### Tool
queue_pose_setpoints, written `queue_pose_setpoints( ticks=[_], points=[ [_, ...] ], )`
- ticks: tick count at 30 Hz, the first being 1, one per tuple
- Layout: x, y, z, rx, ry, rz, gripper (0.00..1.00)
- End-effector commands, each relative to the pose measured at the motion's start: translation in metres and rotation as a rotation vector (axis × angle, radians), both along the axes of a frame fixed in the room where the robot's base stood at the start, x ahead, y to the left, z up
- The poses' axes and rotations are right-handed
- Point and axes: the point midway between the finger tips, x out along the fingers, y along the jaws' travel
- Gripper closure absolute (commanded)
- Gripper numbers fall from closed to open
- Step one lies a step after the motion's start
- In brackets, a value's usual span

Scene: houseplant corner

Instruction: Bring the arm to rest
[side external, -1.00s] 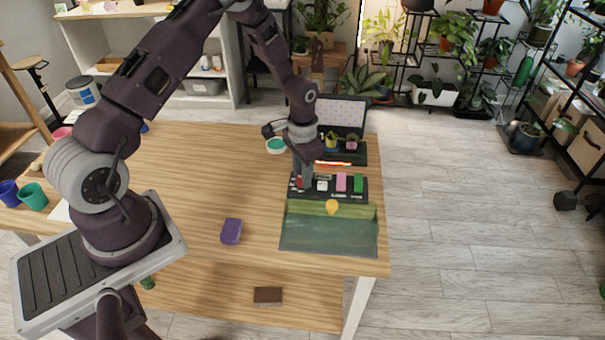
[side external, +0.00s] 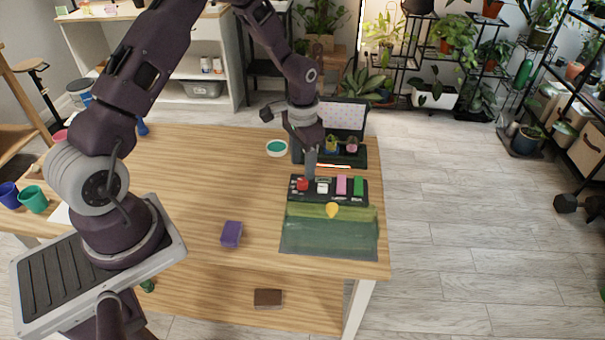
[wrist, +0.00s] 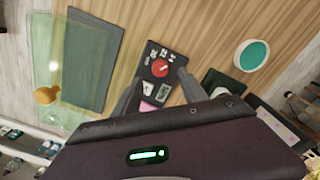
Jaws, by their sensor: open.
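My gripper (side external: 310,176) is in the side view above the back edge of a black panel (side external: 330,201). In the wrist view my gripper (wrist: 158,77) has its two fingers apart, with nothing seen between them but the panel below. The panel bears a red round button (side external: 302,185), a white switch-like piece (side external: 322,187), a pink block (side external: 341,184) and a green block (side external: 358,187). The red button (wrist: 160,68) shows between the fingers in the wrist view. Whether the fingertips touch the panel is hard to tell.
A dark tray with small pots (side external: 342,148) stands behind. A white-rimmed teal dish (side external: 277,148) and a purple block (side external: 231,234) sit on the wooden table (side external: 190,190). The table's middle is clear.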

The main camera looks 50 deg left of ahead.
Motion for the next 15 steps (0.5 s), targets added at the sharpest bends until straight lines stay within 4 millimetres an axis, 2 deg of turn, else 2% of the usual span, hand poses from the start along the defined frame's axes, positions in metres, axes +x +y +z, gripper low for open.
queue_pose_setpoints(
  ticks=[4,13,15],
  points=[
    [0.000,0.000,0.017,0.001,-0.001,0.000,0.50],
    [0.000,0.000,0.021,0.002,-0.002,0.000,0.50],
    [-0.001,-0.002,0.037,0.011,-0.018,0.001,0.50]
  ],
)
